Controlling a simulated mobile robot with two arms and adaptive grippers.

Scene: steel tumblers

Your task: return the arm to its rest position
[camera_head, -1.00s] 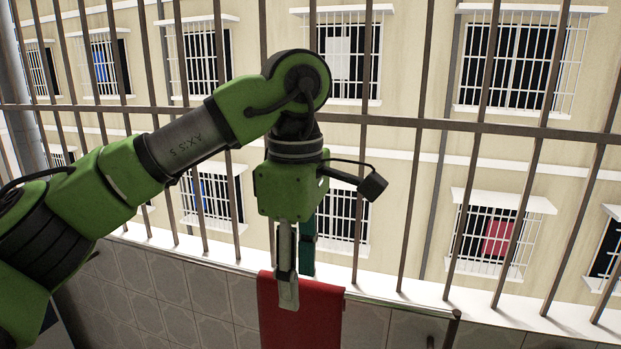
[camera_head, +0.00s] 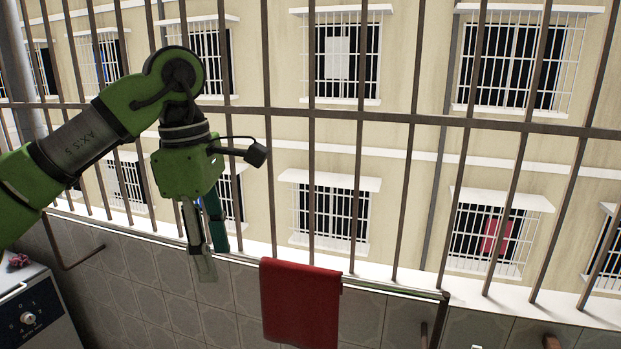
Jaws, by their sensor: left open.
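My left gripper (camera_head: 213,262) is in the head view at the left, hanging from my green arm with its fingers pointing down. Its two fingers, one grey and one dark teal, stand apart with nothing between them. It is in front of the tiled wall and the window bars, left of the red towel. My right gripper is not in view. No steel tumblers show in this view.
A red towel (camera_head: 300,305) hangs over a metal rail (camera_head: 395,291) on the tiled wall (camera_head: 130,295). Window bars (camera_head: 470,123) run across the view. A white appliance with a knob (camera_head: 30,318) stands at the lower left.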

